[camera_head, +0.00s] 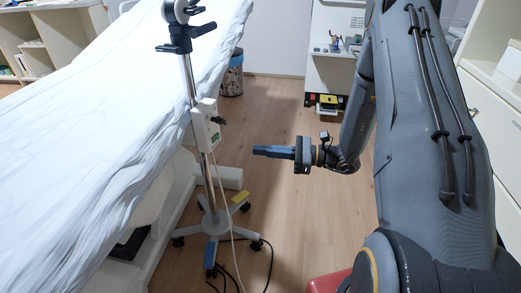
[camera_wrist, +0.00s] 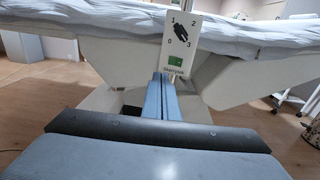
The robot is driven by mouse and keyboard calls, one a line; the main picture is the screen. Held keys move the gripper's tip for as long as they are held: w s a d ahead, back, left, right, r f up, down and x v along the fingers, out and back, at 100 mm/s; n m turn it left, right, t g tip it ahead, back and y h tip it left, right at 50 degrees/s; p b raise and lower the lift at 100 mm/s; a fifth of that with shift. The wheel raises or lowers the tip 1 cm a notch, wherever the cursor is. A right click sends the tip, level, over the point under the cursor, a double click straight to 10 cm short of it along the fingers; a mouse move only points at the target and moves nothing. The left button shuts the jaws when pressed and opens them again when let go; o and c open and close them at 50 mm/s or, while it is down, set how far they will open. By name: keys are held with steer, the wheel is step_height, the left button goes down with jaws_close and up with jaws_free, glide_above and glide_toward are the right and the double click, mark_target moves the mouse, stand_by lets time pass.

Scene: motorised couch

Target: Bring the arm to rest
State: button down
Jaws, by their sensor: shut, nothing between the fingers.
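My gripper (camera_head: 258,151) is shut and empty, with its blue fingers pointing left in the head view. It hangs in the air over the wooden floor, to the right of the pole of a wheeled stand (camera_head: 205,172). In the wrist view the closed blue fingers of my gripper (camera_wrist: 162,80) point at a white control box (camera_wrist: 179,45) marked 0 to 3. The same control box (camera_head: 207,124) is on the stand's pole in the head view. I see a gap between the fingertips and the pole in the head view.
A couch with a white sheet (camera_head: 90,130) fills the left side. The stand's wheeled base (camera_head: 215,224) and dark cables (camera_head: 262,262) lie on the floor below my gripper. A bin (camera_head: 232,75) stands at the back. A red object (camera_head: 328,282) is at the bottom edge.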

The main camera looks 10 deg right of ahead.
steer(key=s+a+r+n+g+h, duration=0.3)
steer(key=s+a+r+n+g, duration=0.1)
steer(key=s+n, duration=0.25)
steer(key=s+a+r+n+g+h, duration=0.3)
steer(key=s+n+g+h, duration=0.15)
steer(key=s, duration=0.35)
steer(key=s+a+r+n+g+h, duration=0.2)
steer(key=s+a+r+n+g, duration=0.15)
steer(key=s+n, duration=0.3)
steer(key=s+d+r+n+t+h+p, duration=0.2)
steer(key=d+r+h+p, duration=0.1)
steer(key=d+r+p, duration=0.3)
steer(key=s+d+r+n+t+h+p, duration=0.3)
steer(key=d+r+p, duration=0.4)
steer(key=p, duration=0.4)
steer(key=shift+r+h, duration=0.35)
steer(key=shift+h, duration=0.2)
steer(key=shift+s+d, duration=0.1)
steer(key=shift+s, duration=0.05)
